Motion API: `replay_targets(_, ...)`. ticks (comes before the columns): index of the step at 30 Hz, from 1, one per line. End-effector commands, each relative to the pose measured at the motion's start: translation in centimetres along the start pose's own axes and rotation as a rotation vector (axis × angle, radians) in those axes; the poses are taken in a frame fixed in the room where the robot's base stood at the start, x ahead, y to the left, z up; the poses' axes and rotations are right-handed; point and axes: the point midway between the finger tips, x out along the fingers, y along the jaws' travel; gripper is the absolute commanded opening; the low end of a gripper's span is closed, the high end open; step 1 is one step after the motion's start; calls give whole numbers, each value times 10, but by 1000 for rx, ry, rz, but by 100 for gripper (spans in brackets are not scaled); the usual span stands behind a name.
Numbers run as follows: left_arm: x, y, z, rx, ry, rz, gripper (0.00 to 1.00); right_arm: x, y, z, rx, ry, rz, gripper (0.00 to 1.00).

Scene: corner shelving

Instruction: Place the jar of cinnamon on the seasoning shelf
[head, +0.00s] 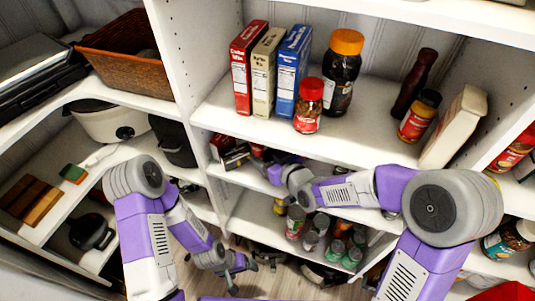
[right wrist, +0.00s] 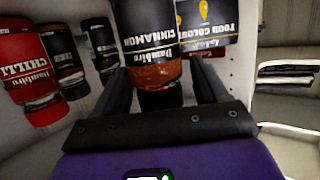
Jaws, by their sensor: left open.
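In the right wrist view the cinnamon jar (right wrist: 150,38) shows upside down, with a dark label and orange-brown contents. It is between and beyond the fingers of my right gripper (right wrist: 160,85), with a small gap visible by the right-hand finger; contact is not visible. In the head view my right gripper (head: 268,168) reaches into the middle shelf, among small dark and red packages, and the cinnamon jar cannot be made out. My left gripper (head: 237,277) hangs low near the floor, open and empty.
A chilli jar (right wrist: 32,75), dark jars and a food colour box (right wrist: 213,22) surround the cinnamon jar. The upper shelf (head: 250,125) holds boxes, an orange-lidded jar (head: 342,72) and a red-lidded jar (head: 308,106). Bare room shows at its front. Jars (head: 312,240) stand on the lower shelf.

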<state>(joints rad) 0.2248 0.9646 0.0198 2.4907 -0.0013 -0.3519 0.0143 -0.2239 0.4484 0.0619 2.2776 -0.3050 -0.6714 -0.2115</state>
Motion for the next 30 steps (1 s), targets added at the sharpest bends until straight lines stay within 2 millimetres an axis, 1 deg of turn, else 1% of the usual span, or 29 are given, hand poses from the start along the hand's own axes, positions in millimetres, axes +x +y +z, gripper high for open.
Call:
replay_targets(5, 0, 0, 0, 0, 0, 0, 81, 0, 0, 0, 0, 0, 0, 72)
replay_targets(9, -7, 2, 0, 0, 0, 0, 81, -2, 0, -5, 0, -1, 0, 72)
replay_targets(10, -7, 2, 0, 0, 0, 0, 81, -5, 0, -5, 0, 0, 1, 72)
replay_targets(14, -7, 3, 0, 0, 0, 0, 81, -30, 1, -5, -1, 1, 3, 72)
replay_targets(18, -10, 4, 0, 0, 0, 0, 81, -62, 1, -5, 0, 2, 4, 72)
replay_targets(23, -13, 5, 0, 0, 0, 0, 81, -96, 1, -5, 0, 1, 4, 72)
replay_targets(24, -2, 1, 0, 0, 1, 0, 81, -95, 1, -2, -3, 8, -1, 72)
replay_targets(27, 13, -5, 0, 0, 0, 0, 81, -101, 0, -1, -2, 8, -7, 72)
replay_targets(30, 23, -9, -1, 0, 0, 0, 81, -107, -1, -2, -2, 8, -8, 72)
